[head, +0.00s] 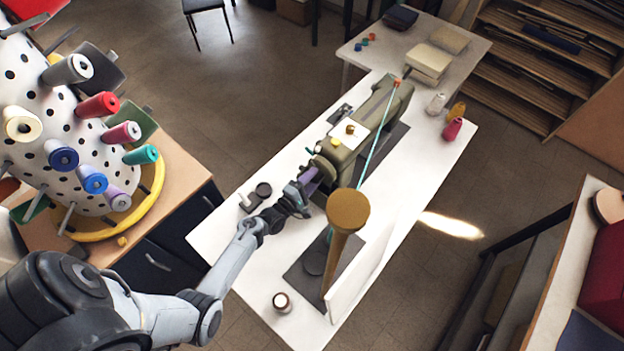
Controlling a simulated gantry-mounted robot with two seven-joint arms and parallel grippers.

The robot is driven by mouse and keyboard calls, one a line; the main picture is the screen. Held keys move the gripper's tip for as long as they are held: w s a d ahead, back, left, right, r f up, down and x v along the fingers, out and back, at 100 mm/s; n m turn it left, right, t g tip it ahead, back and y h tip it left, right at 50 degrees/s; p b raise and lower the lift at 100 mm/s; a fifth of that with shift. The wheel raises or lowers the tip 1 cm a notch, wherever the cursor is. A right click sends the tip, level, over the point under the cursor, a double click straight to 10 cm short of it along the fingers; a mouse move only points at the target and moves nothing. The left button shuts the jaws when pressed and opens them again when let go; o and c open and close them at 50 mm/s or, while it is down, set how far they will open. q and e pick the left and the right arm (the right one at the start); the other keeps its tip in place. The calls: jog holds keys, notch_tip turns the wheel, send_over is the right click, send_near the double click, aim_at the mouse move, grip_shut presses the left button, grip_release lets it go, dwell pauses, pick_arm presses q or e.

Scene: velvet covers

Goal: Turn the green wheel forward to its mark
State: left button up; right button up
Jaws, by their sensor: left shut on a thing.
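An olive-green sewing machine (375,107) stands on the long white table. The green wheel (329,168) sits at its near end, upright and partly covered by my gripper and a brown post in front. My left gripper (306,184) reaches in from the left and is shut at the wheel's near left side, apparently on its rim. The fingertips are small and partly hidden, so the exact grip is unclear. I cannot make out the mark. My right gripper is not in view.
A brown flared post (347,215) stands close right of my gripper, beside a white upright panel (358,275). A small dark holder (258,197) lies left of the gripper. A pegboard drum with thread spools (75,140) stands at left.

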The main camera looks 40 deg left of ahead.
pick_arm(q)
jog(key=o, duration=1.1)
jog(key=shift+a, duration=0.1)
jog(key=shift+c, duration=0.2)
jog(key=shift+s, duration=0.1)
jog(key=shift+s, duration=0.25)
jog(key=s, duration=1)
jog(key=shift+s, duration=0.1)
